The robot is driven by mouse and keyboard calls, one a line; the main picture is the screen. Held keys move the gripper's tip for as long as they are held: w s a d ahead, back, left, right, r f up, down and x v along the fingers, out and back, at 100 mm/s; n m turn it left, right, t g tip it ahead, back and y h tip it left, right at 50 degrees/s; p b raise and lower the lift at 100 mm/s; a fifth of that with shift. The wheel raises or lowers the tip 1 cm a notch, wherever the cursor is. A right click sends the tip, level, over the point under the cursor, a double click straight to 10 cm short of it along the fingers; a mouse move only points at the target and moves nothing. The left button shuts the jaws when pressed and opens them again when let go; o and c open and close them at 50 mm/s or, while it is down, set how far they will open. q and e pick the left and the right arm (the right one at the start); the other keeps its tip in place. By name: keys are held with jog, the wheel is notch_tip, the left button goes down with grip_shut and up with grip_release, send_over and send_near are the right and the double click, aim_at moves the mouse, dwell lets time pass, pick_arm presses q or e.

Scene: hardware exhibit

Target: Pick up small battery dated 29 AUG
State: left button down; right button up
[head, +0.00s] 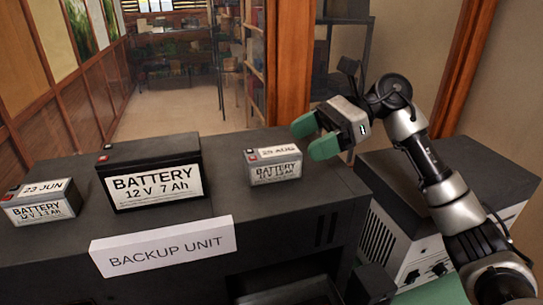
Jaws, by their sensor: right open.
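The small battery dated 29 AUG (275,170) stands upright on the right part of the dark unit's top (235,222). It is grey with a white date label on top and a BATTERY label in front. My right gripper (308,138) has green fingertips and is open and empty. In the picture it shows just right of and slightly above this battery, with a gap between them. My left gripper is not in view.
A larger black 12 V 7 Ah battery (150,182) stands left of the small one. Another small battery dated 23 JUN (40,203) is at the far left. A BACKUP UNIT sign (163,246) is in front. A white-and-grey cabinet (400,235) stands at right.

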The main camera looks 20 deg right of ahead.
aim_at(288, 150)
jog(key=shift+a+f, duration=0.15)
jog(key=shift+a, duration=0.45)
jog(key=p+x, duration=0.3)
jog(key=x, duration=0.1)
jog(key=shift+a, duration=0.1)
jog(key=shift+s+a+f, duration=0.1)
jog(key=shift+a+f, duration=0.05)
jog(key=shift+a, duration=0.1)
jog(key=shift+f, duration=0.1)
jog(key=shift+c, duration=0.3)
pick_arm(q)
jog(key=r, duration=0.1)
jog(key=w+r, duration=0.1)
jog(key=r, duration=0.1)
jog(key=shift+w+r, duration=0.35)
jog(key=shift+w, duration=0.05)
pick_arm(e)
jog(key=c, duration=1.3)
